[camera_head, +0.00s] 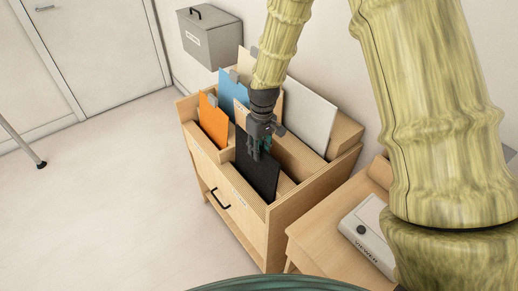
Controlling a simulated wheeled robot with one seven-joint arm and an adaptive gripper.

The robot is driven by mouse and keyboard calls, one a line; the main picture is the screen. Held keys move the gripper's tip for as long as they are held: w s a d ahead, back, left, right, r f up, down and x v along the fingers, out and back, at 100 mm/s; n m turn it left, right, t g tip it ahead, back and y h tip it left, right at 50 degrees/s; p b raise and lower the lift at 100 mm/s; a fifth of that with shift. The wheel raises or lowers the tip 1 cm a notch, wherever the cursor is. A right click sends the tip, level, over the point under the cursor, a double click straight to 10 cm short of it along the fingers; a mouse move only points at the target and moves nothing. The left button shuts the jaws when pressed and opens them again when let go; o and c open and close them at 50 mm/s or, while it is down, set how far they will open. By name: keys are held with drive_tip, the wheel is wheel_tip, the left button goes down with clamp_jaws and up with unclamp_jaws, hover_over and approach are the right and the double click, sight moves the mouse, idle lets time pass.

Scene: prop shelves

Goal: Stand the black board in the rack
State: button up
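The black board (257,178) stands tilted in the front part of the wooden rack (281,218), its lower edge hidden behind the rack's front wall. My gripper (257,152) points down at the board's upper part and covers some of its top edge. Its fingers are small and dark against the board, so I cannot tell whether they grip it or are apart from it.
Orange (213,121), blue (231,91) and white (309,112) boards stand in the rack. A grey box (211,40) is on the wall behind. A low wooden table (325,232) with a light box (366,236) is at right.

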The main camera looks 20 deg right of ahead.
idle(0.3)
wheel_tip(320, 180, up, 12)
drive_tip(key=shift+w+d, duration=0.2)
drive_tip(key=shift+d, duration=0.25)
idle(0.7)
